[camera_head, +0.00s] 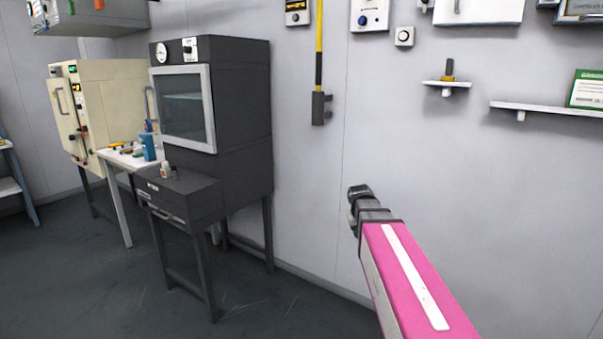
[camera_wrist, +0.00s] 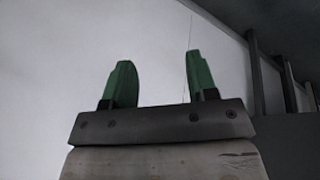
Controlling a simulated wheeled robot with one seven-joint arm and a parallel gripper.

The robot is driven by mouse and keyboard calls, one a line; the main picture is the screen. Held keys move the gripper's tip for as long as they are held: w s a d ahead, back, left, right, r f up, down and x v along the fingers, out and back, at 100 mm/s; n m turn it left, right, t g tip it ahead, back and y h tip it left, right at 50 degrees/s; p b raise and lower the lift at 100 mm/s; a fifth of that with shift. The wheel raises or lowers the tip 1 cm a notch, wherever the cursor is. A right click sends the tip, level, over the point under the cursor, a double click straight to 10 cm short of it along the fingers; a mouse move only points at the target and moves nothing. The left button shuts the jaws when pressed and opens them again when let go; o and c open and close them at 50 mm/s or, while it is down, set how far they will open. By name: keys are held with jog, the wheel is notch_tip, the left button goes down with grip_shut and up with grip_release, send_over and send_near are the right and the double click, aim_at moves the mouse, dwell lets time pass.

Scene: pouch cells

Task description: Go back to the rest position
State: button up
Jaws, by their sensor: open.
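My gripper shows in the wrist view (camera_wrist: 160,85) with two green fingers standing well apart. It is open, and nothing is between the fingers. Behind it are a plain pale surface and, at the right, dark upright bars. In the head view my pink arm reaches up from the bottom right, and its dark end (camera_head: 359,194) is in front of the bare grey wall. The fingers cannot be made out there.
A dark oven cabinet (camera_head: 238,105) on legs stands left of my arm, with a dark drawer unit (camera_head: 180,200) before it. A cream machine (camera_head: 105,80) and a white table (camera_head: 120,160) are further left. Small shelves (camera_head: 545,108) hang at the right. The floor (camera_head: 90,280) at the left is clear.

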jog(key=s+a+f+m+g+y, duration=0.1)
jog(key=s+a+f+g+y, duration=0.1)
jog(key=s+f, duration=1.3)
jog(key=s+a+g, duration=0.1)
jog(key=s+a, duration=0.1)
jog(key=shift+s+f, duration=0.15)
jog(key=shift+s, duration=0.15)
